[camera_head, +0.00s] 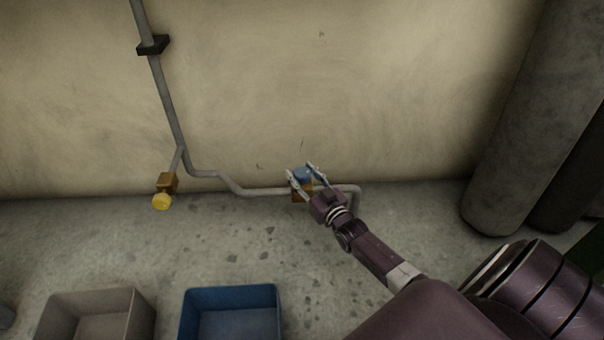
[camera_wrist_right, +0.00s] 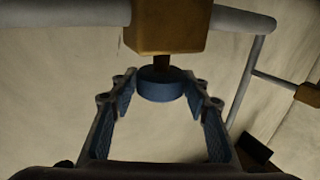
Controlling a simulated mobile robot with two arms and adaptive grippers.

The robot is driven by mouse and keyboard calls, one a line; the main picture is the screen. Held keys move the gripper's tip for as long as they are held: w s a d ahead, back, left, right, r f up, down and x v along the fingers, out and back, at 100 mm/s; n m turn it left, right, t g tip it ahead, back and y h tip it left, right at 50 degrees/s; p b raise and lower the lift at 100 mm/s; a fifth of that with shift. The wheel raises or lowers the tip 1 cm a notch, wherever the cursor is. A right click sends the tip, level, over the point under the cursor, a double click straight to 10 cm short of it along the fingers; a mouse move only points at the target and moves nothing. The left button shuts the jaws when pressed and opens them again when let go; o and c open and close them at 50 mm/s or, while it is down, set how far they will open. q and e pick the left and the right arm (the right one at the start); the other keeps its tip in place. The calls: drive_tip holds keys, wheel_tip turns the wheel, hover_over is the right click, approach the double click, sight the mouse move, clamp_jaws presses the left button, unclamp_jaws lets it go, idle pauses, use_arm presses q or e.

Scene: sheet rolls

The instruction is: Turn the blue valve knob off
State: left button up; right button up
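The blue valve knob (camera_head: 303,174) is a short round disc on a brass valve body (camera_head: 300,196), set in the grey pipe low by the wall. In the right wrist view the knob (camera_wrist_right: 161,84) hangs from a stem under the brass block (camera_wrist_right: 168,26). My right gripper (camera_head: 302,172) is at the knob, one finger on either side. In the right wrist view the fingers (camera_wrist_right: 160,92) are spread apart, with small gaps or near contact beside the knob; I cannot tell whether they touch it. My left gripper is not in view.
A second valve with a yellow knob (camera_head: 162,201) is at the left. A blue bin (camera_head: 230,293) and a grey bin (camera_head: 95,300) stand on the floor in front. The floor between is clear.

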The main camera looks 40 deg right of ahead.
drive_tip(key=shift+o, duration=1.4)
drive_tip(key=s+a, duration=0.1)
drive_tip(key=s, duration=1.1)
drive_tip(key=shift+a, duration=0.1)
